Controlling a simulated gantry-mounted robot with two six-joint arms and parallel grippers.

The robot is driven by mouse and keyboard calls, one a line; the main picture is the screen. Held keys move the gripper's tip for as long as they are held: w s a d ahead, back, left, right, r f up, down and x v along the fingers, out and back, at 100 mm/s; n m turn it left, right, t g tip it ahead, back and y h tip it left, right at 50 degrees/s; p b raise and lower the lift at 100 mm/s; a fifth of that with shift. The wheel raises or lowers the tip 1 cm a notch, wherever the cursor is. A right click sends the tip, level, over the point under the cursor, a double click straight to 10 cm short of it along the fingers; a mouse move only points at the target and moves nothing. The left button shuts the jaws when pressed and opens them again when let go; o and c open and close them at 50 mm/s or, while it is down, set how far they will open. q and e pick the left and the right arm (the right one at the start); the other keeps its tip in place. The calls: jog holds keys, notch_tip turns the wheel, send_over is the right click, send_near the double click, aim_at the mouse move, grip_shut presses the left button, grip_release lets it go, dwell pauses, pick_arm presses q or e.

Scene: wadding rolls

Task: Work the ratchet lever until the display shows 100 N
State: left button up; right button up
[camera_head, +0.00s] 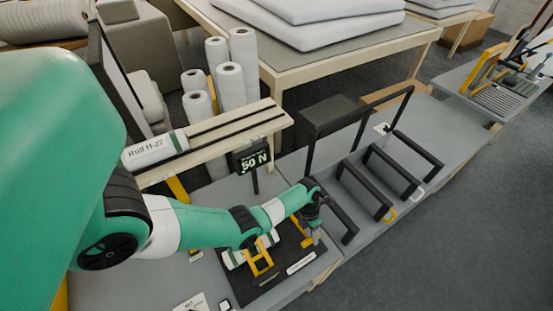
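The display (251,158) is a small dark screen on a post beside the wooden rail, and it reads 50 N. My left arm reaches in from the left, and its gripper (314,222) points down over the right part of a dark base plate (271,290). A yellow frame-like part (260,259) stands on this plate, beside a white roll (234,258). Another yellow piece shows right by my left gripper, partly hidden by it. I cannot tell which yellow part is the ratchet lever, or whether the fingers are closed on it. My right gripper is out of view.
A roll labelled Roll H-27 (154,150) lies on the wooden rail (215,140). A black-framed rack (372,178) stands right of my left gripper. Several upright white rolls (231,87) stand behind. A white card (191,303) lies at the front.

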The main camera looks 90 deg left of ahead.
pick_arm(q)
jog(key=p+v, duration=1)
jog(key=shift+a, duration=0.15)
jog(key=shift+s+f, duration=0.1)
dwell(0.8)
jog(key=shift+d+b+x, duration=0.1)
jog(key=shift+b+x, duration=1.85)
jog(key=shift+x, duration=0.6)
jog(key=shift+d+b+x, duration=0.15)
jog(key=shift+b+x, duration=1.8)
jog(key=shift+x, duration=0.6)
jog(key=p+v, duration=0.9)
jog(key=v, duration=0.1)
jog(key=shift+a+r+p, duration=0.2)
jog(key=shift+a+p, duration=0.1)
jog(key=shift+p, duration=0.1)
